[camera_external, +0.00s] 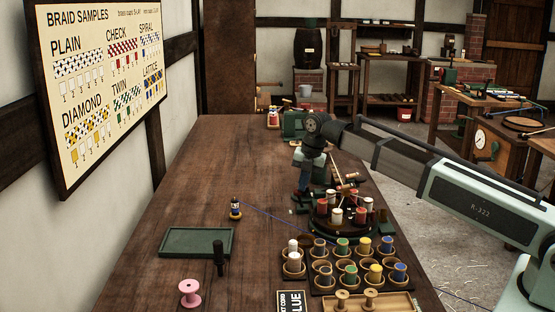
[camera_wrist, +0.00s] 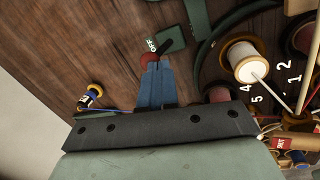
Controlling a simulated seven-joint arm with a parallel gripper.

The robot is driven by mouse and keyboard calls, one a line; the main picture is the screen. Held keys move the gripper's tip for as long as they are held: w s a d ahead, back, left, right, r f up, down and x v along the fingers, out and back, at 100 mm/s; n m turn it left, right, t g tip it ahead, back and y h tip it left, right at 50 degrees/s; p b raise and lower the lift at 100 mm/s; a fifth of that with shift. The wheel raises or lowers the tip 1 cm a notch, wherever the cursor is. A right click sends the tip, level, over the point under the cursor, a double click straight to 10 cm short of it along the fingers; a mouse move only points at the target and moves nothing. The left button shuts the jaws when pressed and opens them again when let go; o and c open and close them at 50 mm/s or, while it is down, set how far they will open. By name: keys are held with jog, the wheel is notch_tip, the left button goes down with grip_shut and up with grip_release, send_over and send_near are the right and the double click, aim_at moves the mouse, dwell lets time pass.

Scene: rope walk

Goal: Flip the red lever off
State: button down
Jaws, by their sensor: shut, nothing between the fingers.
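My gripper (camera_wrist: 156,66) shows in the wrist view with its two bluish fingers together and nothing between them. A red knob (camera_wrist: 148,59), apparently the end of the red lever, is right at the fingertips and partly hidden by them. A small tag reading OFF (camera_wrist: 151,45) is just beyond the knob. A dark green block (camera_wrist: 171,39) lies beside it. I cannot tell the lever's position. In the external view my gripper (camera_external: 300,193) points down beside the round spool stand (camera_external: 343,228), and the lever is hard to make out there.
The stand holds red and white spools with numbered places, close to the right of my gripper. Several colored spools stand in cups on a rack (camera_external: 333,285) in front. A small spool with blue thread (camera_external: 236,209) and a green tray (camera_external: 197,243) are at left. The table's left-middle is clear.

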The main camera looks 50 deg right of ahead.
jog(key=shift+w+a, duration=0.35)
dwell(0.4)
jog(key=shift+w+a+r, duration=0.1)
jog(key=shift+r, duration=0.1)
notch_tip(320, 180, up, 9)
jog(key=a, duration=0.1)
jog(key=shift+w+a+r, duration=0.15)
jog(key=shift+w+a, duration=0.25)
